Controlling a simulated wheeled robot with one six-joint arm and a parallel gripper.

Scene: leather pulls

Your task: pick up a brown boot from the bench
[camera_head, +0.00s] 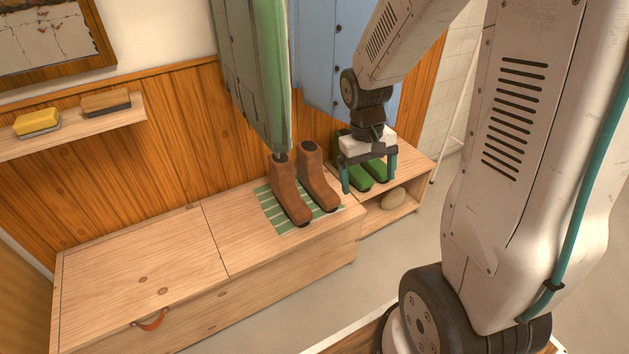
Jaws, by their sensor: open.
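Two brown boots stand upright side by side on a green striped mat (270,208) on the wooden bench (140,270). The left boot (286,192) is nearer the hanging green coat, and the right boot (319,178) stands just beside it. My gripper (369,186) is to the right of the boots, apart from them. Its teal fingers are spread open and it appears empty. It partly hides the green shoes behind it.
Green shoes (374,170) sit on a small shelf unit (413,162) with a roundish stone-like object (393,198) below. A green coat (250,70) and blue coat (318,60) hang above. A wall shelf (75,126) holds brushes. The bench's left half is clear.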

